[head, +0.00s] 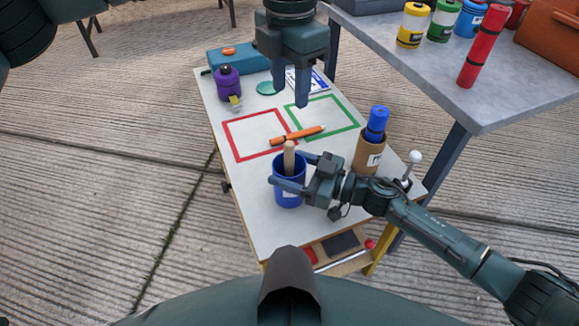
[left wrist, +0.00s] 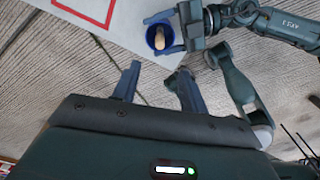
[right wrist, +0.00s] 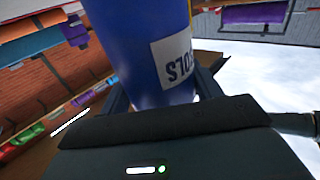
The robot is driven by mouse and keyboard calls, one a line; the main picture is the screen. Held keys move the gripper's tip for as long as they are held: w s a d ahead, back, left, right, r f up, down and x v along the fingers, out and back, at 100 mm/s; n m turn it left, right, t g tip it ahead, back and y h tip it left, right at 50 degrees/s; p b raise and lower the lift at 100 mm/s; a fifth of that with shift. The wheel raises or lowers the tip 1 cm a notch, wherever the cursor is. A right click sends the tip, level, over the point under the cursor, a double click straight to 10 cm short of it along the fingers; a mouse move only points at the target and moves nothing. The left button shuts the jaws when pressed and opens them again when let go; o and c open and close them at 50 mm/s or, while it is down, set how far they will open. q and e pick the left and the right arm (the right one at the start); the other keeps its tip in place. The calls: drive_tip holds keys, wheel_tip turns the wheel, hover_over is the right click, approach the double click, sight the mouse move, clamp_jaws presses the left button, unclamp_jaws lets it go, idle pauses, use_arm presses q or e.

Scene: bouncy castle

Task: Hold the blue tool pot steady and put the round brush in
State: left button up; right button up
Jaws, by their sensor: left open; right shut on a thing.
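The blue tool pot (head: 289,197) stands upright near the front of the small white table. My right gripper (head: 286,168) is shut on it from the right, a finger on either side. In the right wrist view the pot (right wrist: 135,40) fills the space between the fingers, its white label upside down. A pale wooden piece (head: 289,155) sticks up out of the pot; I cannot tell whether it belongs to the round brush. It also shows in the left wrist view (left wrist: 159,38). My left gripper (head: 290,97) is open and empty, above the table's far part.
An orange stick (head: 297,135) lies across the red and green outlined squares. A cardboard tube with a blue roll (head: 369,152) stands right of the pot, close to my right arm. A purple bottle (head: 227,84) and teal box (head: 238,60) are at the far left. A grey table (head: 440,80) stands right.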

use_arm(q)
drive_tip(key=shift+r, duration=0.75)
use_arm(e)
drive_tip(key=o, duration=1.3)
drive_tip(key=shift+c, duration=0.2)
